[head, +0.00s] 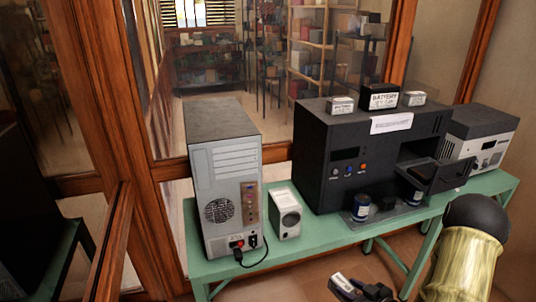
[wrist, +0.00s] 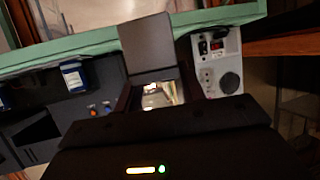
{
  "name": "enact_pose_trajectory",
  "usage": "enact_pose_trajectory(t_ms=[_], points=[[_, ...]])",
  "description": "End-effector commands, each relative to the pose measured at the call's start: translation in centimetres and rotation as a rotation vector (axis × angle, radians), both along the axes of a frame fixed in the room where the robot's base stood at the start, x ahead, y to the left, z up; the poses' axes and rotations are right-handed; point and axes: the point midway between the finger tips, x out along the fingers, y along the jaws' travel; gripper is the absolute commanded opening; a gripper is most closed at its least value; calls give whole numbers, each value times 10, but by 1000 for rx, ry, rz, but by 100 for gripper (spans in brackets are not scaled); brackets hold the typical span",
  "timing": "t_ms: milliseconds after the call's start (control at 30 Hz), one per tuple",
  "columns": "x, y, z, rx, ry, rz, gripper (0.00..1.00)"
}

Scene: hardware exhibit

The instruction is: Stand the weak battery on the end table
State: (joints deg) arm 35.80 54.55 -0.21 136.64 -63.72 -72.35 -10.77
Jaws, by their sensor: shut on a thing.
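My gripper (head: 347,285) is low at the bottom of the head view, in front of the green table (head: 228,265) and apart from it. It is shut on a small silvery thing (wrist: 158,95), mostly hidden by the jaws; I cannot read any mark on it. Two dark blue and white cylinders, probably batteries, stand by the black machine: one at its front (head: 361,207), one by its open tray (head: 414,190). A blue and white cylinder (wrist: 72,77) also shows in the wrist view. I cannot tell which battery is weak, or whether this green table is the end table.
The green table bears a grey computer tower (head: 225,185), a small white speaker-like box (head: 285,214), the black machine (head: 330,140) with labelled boxes on top, and a white machine (head: 485,137). Bare tabletop shows along the front left. Wood-framed glass stands behind.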

Motion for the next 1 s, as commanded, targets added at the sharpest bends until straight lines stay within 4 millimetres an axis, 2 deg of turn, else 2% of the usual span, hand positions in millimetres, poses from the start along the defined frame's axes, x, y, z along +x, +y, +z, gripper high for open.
enact_pose_trajectory(t_ms=[200,500,800,1000], points=[[29,23,-3,1,0,-110,0],[56,52,-15,1,0,-283,0],[63,78,-30,1,1,-464,0],[60,86,-36,0,-1,-540,0]])
